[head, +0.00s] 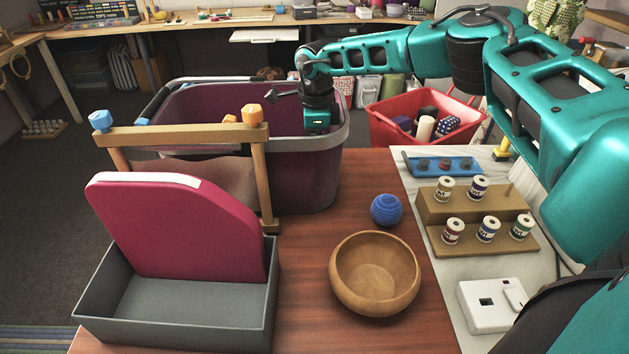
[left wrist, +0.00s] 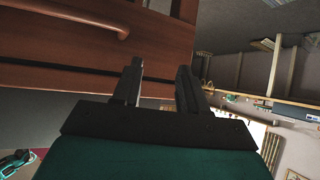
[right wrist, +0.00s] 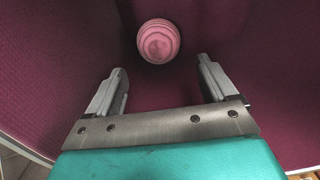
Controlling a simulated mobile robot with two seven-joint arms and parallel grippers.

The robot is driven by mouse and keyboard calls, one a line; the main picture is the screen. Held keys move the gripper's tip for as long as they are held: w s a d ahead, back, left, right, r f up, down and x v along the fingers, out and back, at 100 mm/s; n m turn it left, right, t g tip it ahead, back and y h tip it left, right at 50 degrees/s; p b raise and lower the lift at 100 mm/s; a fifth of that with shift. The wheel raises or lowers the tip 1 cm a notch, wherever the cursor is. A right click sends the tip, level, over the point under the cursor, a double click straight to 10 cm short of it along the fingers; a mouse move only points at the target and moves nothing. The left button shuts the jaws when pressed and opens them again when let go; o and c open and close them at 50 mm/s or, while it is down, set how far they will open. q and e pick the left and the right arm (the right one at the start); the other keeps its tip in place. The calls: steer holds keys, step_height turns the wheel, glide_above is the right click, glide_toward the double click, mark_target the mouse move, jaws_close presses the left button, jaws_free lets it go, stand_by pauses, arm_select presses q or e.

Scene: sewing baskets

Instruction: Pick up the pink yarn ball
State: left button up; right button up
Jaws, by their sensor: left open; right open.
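The pink yarn ball (right wrist: 158,41), striped in pink tones, lies inside the purple basket (right wrist: 60,65), seen in the right wrist view. My right gripper (right wrist: 161,85) is open and empty, pointing into the basket, with the ball beyond and between its fingertips, not touching. In the head view my right arm reaches over the purple basket (head: 330,178), and the ball and fingertips are hidden behind the rim and frame. My left gripper (left wrist: 160,82) is open and empty near a brown wooden drawer front with a handle; it is not in the head view.
A wooden bar frame (head: 185,136) and a grey box (head: 180,310) with a magenta panel stand before the basket. A blue yarn ball (head: 386,209) and wooden bowl (head: 375,290) are on the table. A red basket (head: 385,130) and thread rack (head: 478,205) are at right.

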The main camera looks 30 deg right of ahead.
steer(key=f+b, duration=0.1)
steer(key=f, duration=0.9)
steer(key=shift+a, duration=0.2)
steer(key=c, duration=0.8)
steer(key=shift+o, duration=0.2)
steer(key=shift+r, duration=0.15)
